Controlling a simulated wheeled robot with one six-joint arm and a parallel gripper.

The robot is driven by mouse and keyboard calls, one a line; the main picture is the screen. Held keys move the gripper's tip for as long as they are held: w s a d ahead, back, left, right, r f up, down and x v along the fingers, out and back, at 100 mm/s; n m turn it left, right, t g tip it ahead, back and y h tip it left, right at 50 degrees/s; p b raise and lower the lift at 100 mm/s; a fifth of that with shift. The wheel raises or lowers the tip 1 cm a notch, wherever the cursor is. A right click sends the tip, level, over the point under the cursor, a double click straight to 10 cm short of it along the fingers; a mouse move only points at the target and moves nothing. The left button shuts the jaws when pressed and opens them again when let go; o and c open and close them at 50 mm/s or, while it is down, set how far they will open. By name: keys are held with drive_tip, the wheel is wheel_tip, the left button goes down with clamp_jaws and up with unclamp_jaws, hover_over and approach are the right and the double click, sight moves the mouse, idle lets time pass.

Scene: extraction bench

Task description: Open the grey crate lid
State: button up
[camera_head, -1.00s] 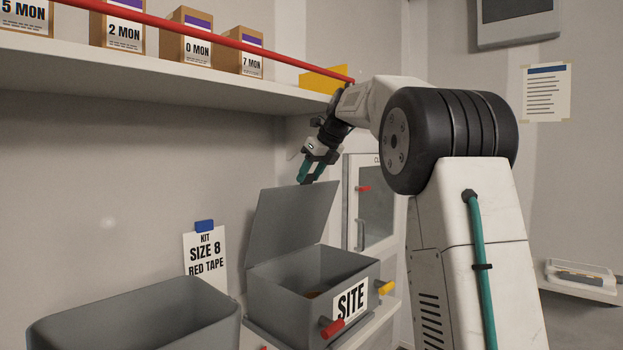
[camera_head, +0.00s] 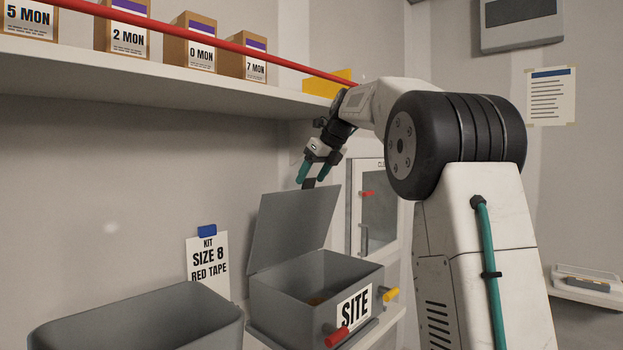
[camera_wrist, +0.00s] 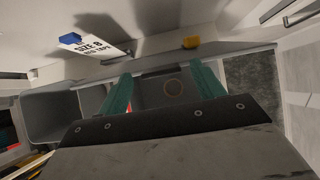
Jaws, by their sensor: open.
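The grey crate (camera_head: 300,298) with the SITE label stands on the low shelf. Its grey lid (camera_head: 292,232) stands raised, leaning back towards the wall, and the crate's mouth is uncovered. A small dark tab (camera_head: 309,184) sits at the lid's top edge. My gripper (camera_head: 312,177) is open at this top edge, its teal fingers spread near the tab; I cannot tell whether they touch it. The wrist view shows the open gripper (camera_wrist: 162,80) with nothing clearly held.
An open grey bin (camera_head: 140,322) stands left of the crate. Red (camera_head: 336,337) and yellow (camera_head: 391,295) pegs stick out near the crate's front. A shelf with boxes (camera_head: 190,42) and a red bar (camera_head: 200,36) runs above. A glass-fronted cabinet (camera_head: 378,205) stands behind, to the right.

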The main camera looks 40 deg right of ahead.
drive_tip(key=s+d+r, duration=0.1)
drive_tip(key=s+d, duration=0.1)
drive_tip(key=s, duration=1)
drive_tip(key=shift+s+d+r, duration=0.3)
drive_tip(key=shift+s+d, duration=0.1)
